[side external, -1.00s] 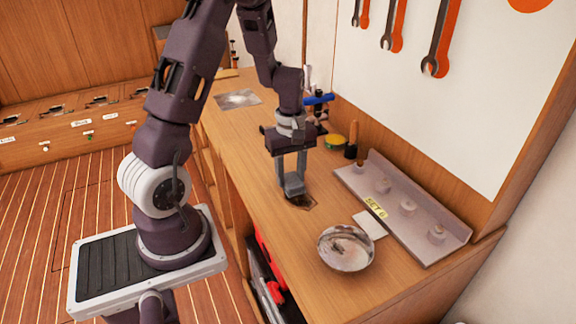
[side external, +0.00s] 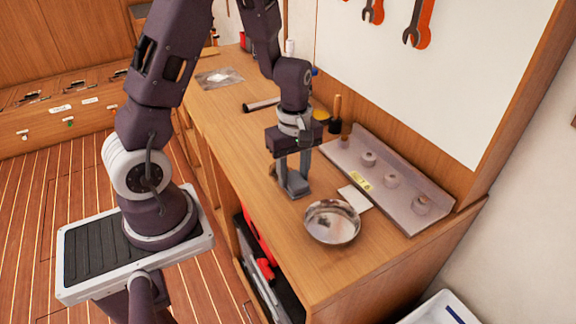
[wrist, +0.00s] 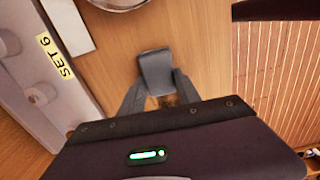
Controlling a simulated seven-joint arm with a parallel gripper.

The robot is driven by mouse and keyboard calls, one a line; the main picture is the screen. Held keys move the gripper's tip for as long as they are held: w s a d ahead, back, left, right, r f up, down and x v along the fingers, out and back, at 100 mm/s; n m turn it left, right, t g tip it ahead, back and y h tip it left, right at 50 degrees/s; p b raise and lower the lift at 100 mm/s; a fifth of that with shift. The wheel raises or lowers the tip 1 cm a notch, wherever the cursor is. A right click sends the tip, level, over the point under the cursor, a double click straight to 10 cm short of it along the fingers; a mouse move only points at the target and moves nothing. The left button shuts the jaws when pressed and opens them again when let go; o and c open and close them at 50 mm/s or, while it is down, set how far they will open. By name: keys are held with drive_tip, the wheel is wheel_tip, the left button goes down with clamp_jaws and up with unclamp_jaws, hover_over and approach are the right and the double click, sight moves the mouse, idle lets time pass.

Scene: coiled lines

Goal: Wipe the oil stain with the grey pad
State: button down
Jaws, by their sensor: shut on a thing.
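My gripper (side external: 292,172) is shut on the grey pad (side external: 294,187) and holds it down at the wooden bench top. In the wrist view the pad (wrist: 155,72) shows between and beyond the two fingertips. A small brownish patch (wrist: 168,101) shows between the fingers there, behind the pad; I cannot tell for sure that it is the oil stain. In the side view no clear dark stain shows around the pad; the pad and fingers hide the wood beneath them.
A shiny metal bowl (side external: 332,222) stands close to the pad, on the front-right side. A white card (side external: 354,198) lies beside a grey "SET 6" rack (side external: 395,190) with several round pegs. A dark-handled tool (side external: 336,113) stands behind the gripper. Bare bench lies left of the gripper.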

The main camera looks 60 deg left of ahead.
sight(273, 160)
drive_tip(key=shift+a, duration=5.2)
drive_tip(key=shift+w+a, duration=0.1)
drive_tip(key=shift+w, duration=0.15)
drive_tip(key=shift+d, duration=5.3)
drive_tip(key=shift+a, duration=5.35)
wheel_tip(273, 160, up, 8)
drive_tip(key=shift+r, duration=0.15)
drive_tip(key=shift+d, duration=0.1)
